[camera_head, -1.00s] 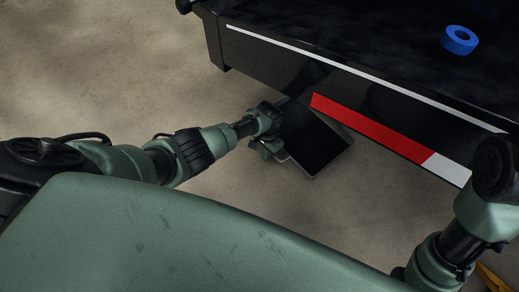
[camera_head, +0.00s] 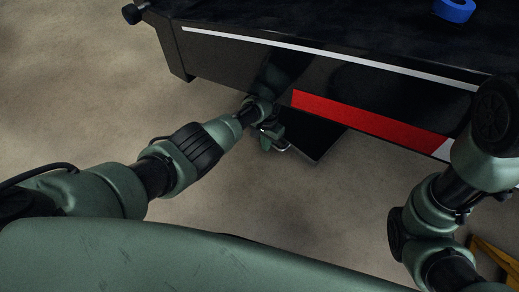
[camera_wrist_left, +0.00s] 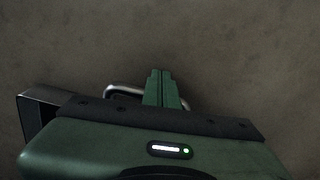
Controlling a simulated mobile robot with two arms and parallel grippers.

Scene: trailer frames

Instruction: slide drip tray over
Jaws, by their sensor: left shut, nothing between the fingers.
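The drip tray (camera_head: 312,138) is a flat, dark tray with a thin light rim. It lies on the floor, partly under the trailer's edge. A silver bar handle on its near left side shows in the left wrist view (camera_wrist_left: 122,90), with a corner of the tray (camera_wrist_left: 38,108). My left gripper (camera_head: 270,138) is at that handle. In the left wrist view its green fingers (camera_wrist_left: 160,75) are shut together with nothing between them. The handle passes behind them; I cannot tell whether they touch it. My right arm is at the right; its gripper is out of view.
The black trailer (camera_head: 235,62) overhangs the tray, with a white line and a red-and-white strip (camera_head: 370,122) along its side. A blue ring (camera_head: 453,10) lies on its deck. A yellow object (camera_head: 492,262) is at lower right. Bare concrete (camera_head: 70,110) lies left.

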